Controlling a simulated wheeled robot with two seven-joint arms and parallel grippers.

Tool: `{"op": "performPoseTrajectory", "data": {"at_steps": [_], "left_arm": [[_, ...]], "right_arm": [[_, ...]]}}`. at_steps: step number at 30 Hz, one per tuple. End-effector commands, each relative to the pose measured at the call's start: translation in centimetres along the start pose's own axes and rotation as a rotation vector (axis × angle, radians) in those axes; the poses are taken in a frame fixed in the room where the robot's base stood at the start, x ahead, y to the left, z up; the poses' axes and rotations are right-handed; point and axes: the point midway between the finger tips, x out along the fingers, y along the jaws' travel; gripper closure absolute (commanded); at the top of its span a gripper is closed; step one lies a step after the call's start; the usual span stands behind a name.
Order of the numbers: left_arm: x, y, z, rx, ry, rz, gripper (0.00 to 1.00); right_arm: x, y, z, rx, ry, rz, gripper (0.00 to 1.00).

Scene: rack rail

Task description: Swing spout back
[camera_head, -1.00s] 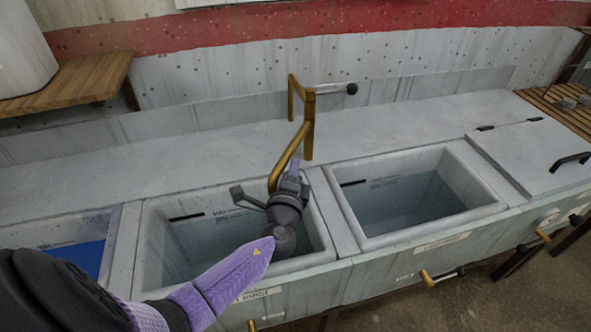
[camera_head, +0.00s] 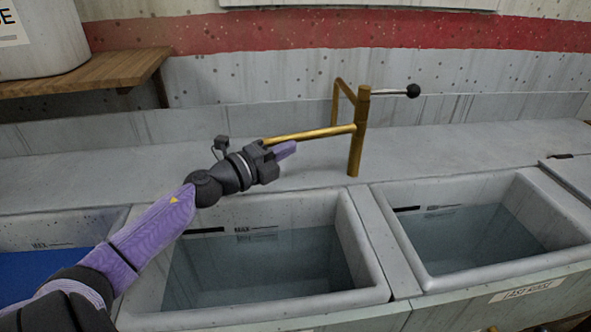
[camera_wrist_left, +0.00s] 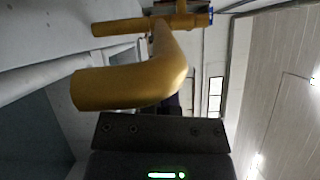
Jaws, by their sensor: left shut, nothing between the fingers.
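The brass spout (camera_head: 308,134) extends left from its brass post (camera_head: 357,140), roughly along the back ledge, behind the middle basin. A lever with a black knob (camera_head: 413,91) sticks out right from the post top. My left gripper (camera_head: 285,150) is shut and empty, at the outer end of the spout and just below it; whether they touch is unclear. In the left wrist view the spout's open end (camera_wrist_left: 130,80) is large and close, beside my dark gripper body (camera_wrist_left: 160,135). The fingertips are hard to make out there. My right gripper is not in view.
The middle basin (camera_head: 150,300) lies under my left arm, with another basin (camera_head: 400,255) to its right and a blue-filled one (camera_head: 40,275) at left. A wooden shelf (camera_head: 90,72) holds a white container (camera_head: 45,45). The back ledge (camera_head: 450,150) is clear right of the post.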

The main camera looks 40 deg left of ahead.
Motion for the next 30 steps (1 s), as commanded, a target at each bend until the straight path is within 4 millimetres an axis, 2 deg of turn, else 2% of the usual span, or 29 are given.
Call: {"op": "performPoseTrajectory", "data": {"at_steps": [9,30], "left_arm": [[0.5,0.3,1.9,0.000,-0.003,0.000,1.00],[0.6,0.5,2.2,0.000,-0.002,0.001,1.00]], "right_arm": [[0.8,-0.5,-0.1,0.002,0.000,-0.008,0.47],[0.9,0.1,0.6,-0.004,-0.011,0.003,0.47]]}}
